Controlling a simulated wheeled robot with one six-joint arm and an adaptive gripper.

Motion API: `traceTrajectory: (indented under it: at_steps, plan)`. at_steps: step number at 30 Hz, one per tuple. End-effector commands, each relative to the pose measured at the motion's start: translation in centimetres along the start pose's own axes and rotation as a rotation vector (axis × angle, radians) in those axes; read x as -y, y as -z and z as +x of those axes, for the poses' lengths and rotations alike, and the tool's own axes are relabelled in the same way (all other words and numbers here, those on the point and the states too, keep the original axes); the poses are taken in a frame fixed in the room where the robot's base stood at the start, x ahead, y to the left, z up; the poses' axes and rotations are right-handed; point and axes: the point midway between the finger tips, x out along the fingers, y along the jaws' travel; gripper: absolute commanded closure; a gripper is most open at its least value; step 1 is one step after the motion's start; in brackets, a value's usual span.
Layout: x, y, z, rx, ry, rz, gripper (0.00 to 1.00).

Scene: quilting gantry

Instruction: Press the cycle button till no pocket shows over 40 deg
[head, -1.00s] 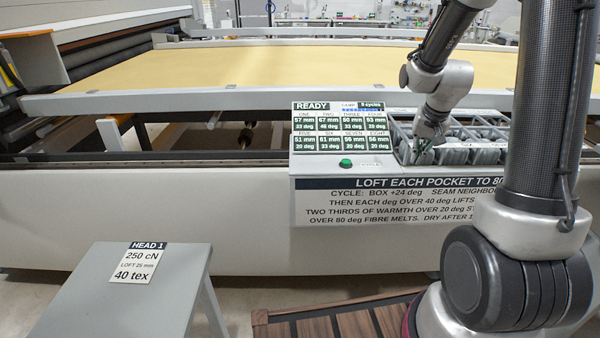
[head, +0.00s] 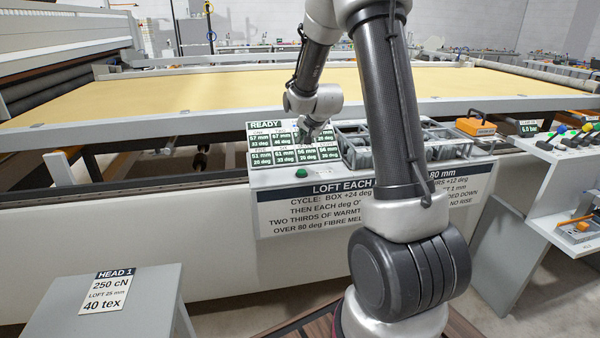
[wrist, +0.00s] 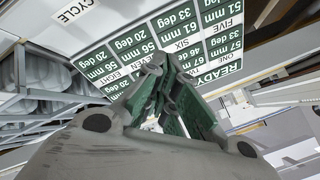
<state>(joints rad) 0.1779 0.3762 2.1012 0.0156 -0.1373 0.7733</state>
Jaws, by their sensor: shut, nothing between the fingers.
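The display panel (head: 265,126) reads READY above two rows of pocket readouts in mm and deg. Pocket TWO looks like 67 mm, 46 deg; ONE shows 33 deg. In the lower row SIX reads 33 deg, and FIVE, SEVEN and EIGHT 20 deg. THREE and FOUR are partly covered by my gripper (head: 313,140). The green cycle button (head: 301,173) sits below the panel, apart from my gripper. The wrist view shows my gripper (wrist: 163,75) shut and empty over the upside-down panel (wrist: 190,45), with the CYCLE label (wrist: 74,12) at upper left.
A grey divided tray (head: 355,153) stands right of the panel, partly behind my arm. A rules sign (head: 305,208) hangs below. An orange box (head: 475,127) and a shelf with coloured knobs (head: 560,140) are further right. A grey stand (head: 140,295) is at front left.

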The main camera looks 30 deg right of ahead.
Motion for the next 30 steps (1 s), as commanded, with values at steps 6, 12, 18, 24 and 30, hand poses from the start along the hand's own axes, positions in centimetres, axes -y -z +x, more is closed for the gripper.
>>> traceTrajectory:
  at_steps: [6,12,18,24,30]
  plan:
    - [-0.6,-0.6,0.8,0.002,-0.002,-0.001,1.0]
    - [-2.1,-2.0,2.7,0.004,-0.004,-0.001,1.0]
    - [-3.4,-3.4,4.6,0.003,-0.003,-0.002,1.0]
    - [-4.3,-4.3,5.8,0.002,-0.002,-0.001,1.0]
    - [-4.5,-4.5,6.1,0.001,0.0,-0.001,1.0]
